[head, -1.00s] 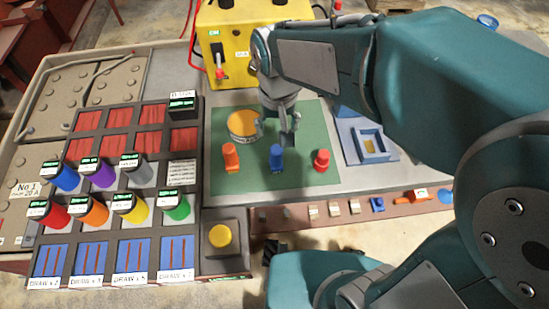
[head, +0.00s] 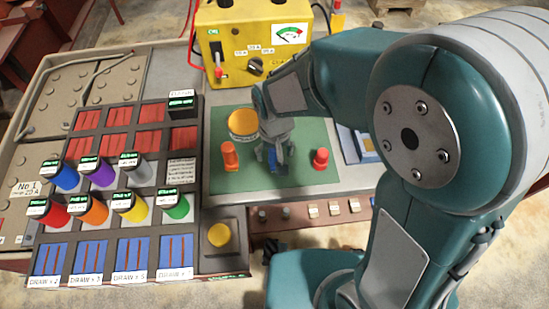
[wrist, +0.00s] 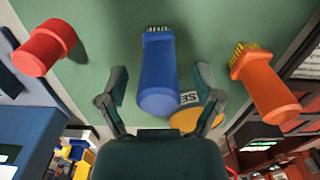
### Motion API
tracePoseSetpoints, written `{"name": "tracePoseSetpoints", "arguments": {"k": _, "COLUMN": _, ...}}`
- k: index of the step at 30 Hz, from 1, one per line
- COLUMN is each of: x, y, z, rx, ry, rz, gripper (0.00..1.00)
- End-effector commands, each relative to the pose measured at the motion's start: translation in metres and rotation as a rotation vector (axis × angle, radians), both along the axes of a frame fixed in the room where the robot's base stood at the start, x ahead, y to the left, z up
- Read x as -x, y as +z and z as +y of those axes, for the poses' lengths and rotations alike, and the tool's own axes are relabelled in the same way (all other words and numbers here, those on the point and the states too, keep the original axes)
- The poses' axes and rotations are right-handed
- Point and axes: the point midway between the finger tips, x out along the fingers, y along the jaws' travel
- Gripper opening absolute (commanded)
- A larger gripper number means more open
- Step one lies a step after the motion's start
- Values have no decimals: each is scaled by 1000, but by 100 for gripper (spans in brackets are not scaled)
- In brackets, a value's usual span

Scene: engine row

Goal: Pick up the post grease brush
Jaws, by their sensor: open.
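A blue brush (wrist: 157,75) with a bristle tip stands on the green mat (wrist: 105,45), its handle toward my gripper. My gripper (wrist: 162,86) is open, with one finger on each side of the blue handle and a gap visible on both sides. In the head view my gripper (head: 272,158) covers most of the blue brush. An orange brush (wrist: 267,83) with bristles stands to one side; it also shows in the head view (head: 230,156). No label shows which brush is the post grease brush.
A red capped piece (head: 320,159) stands on the mat's right side. A round tin with a yellow-orange top (head: 242,121) is behind the brushes. A yellow meter box (head: 255,48) stands at the back, and a rack of coloured cylinders (head: 120,175) is at the left.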

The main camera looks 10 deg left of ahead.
Motion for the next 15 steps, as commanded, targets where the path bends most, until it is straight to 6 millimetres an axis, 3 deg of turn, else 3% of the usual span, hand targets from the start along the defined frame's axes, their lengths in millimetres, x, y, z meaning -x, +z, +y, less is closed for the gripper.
{"name": "tracePoseSetpoints", "arguments": {"k": 4, "x": 0, "y": 0, "z": 0, "rx": 0, "ry": 0, "rz": 0, "gripper": 83}}
{"name": "tracePoseSetpoints", "arguments": {"k": 9, "x": 0, "y": 0, "z": 0, "rx": 0, "ry": 0, "rz": 0, "gripper": 8}}
{"name": "tracePoseSetpoints", "arguments": {"k": 10, "x": 0, "y": 0, "z": 0, "rx": 0, "ry": 0, "rz": 0, "gripper": 0}}
{"name": "tracePoseSetpoints", "arguments": {"k": 15, "x": 0, "y": 0, "z": 1, "rx": 1, "ry": 0, "rz": 0, "gripper": 0}}
